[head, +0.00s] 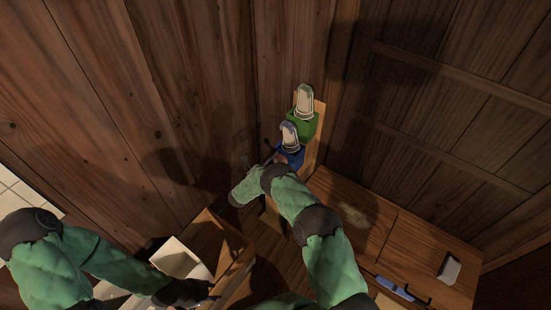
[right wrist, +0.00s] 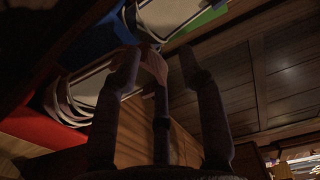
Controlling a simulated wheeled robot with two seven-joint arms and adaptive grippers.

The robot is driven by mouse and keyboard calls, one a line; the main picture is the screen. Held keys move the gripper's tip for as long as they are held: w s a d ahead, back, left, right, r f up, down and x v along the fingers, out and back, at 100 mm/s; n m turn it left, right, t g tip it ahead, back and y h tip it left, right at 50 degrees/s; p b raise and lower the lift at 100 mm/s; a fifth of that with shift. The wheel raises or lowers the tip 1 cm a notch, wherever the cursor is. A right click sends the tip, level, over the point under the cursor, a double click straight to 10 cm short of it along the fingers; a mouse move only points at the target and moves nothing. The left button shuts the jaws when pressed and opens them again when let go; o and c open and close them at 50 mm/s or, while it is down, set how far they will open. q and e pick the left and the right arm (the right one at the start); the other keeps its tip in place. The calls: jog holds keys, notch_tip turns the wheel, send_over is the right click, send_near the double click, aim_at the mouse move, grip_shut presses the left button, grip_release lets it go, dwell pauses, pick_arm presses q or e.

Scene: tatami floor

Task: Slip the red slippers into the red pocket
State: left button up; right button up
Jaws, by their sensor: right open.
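The red pocket (right wrist: 40,128) shows at the lower left of the right wrist view. A pale slipper pair (right wrist: 75,100) with curved edges stands at its mouth and looks inserted, though dim light hides how deep. My right gripper (right wrist: 158,58) is open, its dark fingers just right of this pair and apart from each other. I cannot tell whether a finger touches it. In the head view my right arm covers the red pocket. My left gripper (head: 207,290) is low beside an open box, its fingers too dark to read.
Above the red pocket on the wooden rack are a blue pocket (head: 291,157) and a green pocket (head: 302,126), each holding pale slippers. A wooden cabinet (head: 343,215) stands to the right. The open box (head: 233,262) is near my left gripper. Wooden walls close in behind.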

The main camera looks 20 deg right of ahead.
jog(key=v, duration=1)
jog(key=shift+a, duration=0.2)
jog(key=shift+s, duration=0.2)
jog(key=s+d+f+m+g+y+p, duration=0.1)
jog(key=s+f+m+g+y, duration=0.3)
jog(key=s, duration=0.3)
jog(key=s+d+f+m+g+y+p, duration=0.1)
jog(key=s+d+f+m+g, duration=0.1)
jog(key=s+f+m+g, duration=0.35)
jog(key=s+a+m+g+y+p, duration=0.1)
jog(key=s+a+m+y, duration=0.1)
jog(key=s, duration=0.3)
jog(key=s+a+f+m+g+y, duration=0.1)
jog(key=s+a+m+y, duration=0.1)
jog(key=s, duration=0.3)
jog(key=s+a+m+g+y+p, duration=0.1)
jog(key=s+a+m+y, duration=0.15)
jog(key=s, duration=0.25)
jog(key=s+a+r+m+y+p, duration=0.2)
jog(key=s+a+r+m+y, duration=0.6)
jog(key=m, duration=0.6)
jog(key=r+m+t, duration=0.1)
jog(key=m, duration=0.3)
jog(key=w+r+m+t+p, duration=0.1)
jog(key=m, duration=0.4)
jog(key=r+m+t, duration=0.2)
jog(key=m, duration=0.3)
jog(key=shift+w+d, duration=0.15)
jog(key=shift+w, duration=0.15)
